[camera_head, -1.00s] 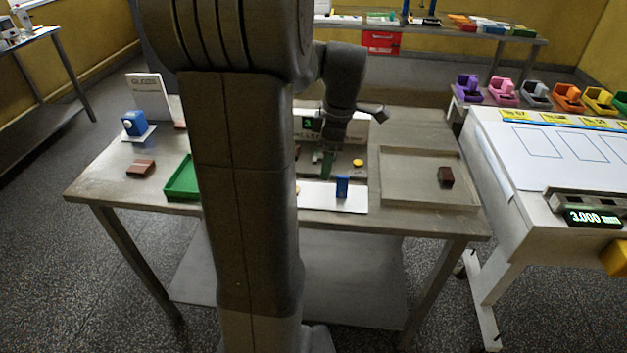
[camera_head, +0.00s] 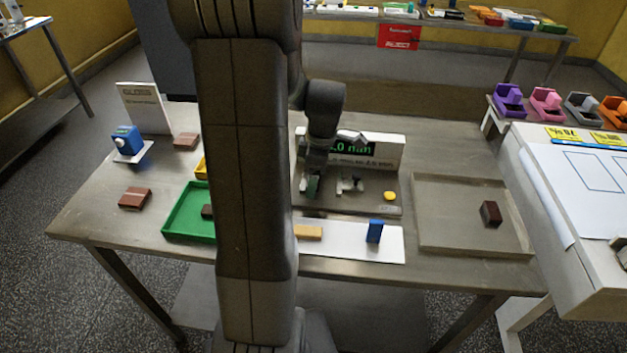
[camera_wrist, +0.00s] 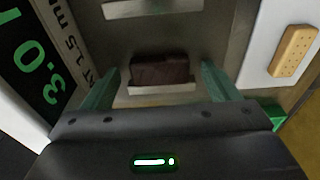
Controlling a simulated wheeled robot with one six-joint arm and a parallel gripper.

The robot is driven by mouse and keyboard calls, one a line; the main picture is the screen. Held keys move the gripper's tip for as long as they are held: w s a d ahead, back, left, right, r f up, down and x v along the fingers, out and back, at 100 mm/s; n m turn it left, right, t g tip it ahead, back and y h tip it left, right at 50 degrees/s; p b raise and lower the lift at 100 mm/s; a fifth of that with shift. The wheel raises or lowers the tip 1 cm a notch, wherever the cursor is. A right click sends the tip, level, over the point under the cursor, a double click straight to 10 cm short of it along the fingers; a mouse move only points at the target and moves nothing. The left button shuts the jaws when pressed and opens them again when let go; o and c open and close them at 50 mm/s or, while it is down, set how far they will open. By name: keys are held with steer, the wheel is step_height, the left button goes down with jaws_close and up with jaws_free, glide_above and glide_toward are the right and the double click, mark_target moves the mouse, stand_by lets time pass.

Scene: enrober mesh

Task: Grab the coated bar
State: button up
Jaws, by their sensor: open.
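In the wrist view a dark brown coated bar (camera_wrist: 163,70) lies on a grey surface against a pale ledge. My gripper (camera_wrist: 161,78) is open, with one green finger to the left of the bar and one to the right. Gaps show between bar and fingers in the picture; the height difference is hard to judge. In the head view my gripper (camera_head: 313,187) is low over the grey station in front of the display box. I cannot make out the coated bar there; my arm may hide it.
A display box (camera_head: 385,150) stands behind the station. In front lies a white strip with a tan bar (camera_head: 308,232) and a blue block (camera_head: 375,231). A grey tray (camera_head: 450,240) holds another dark bar (camera_head: 491,213). A green tray (camera_head: 178,222) is left, partly behind my column.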

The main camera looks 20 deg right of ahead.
steer(key=c, duration=0.9)
steer(key=shift+o, duration=0.2)
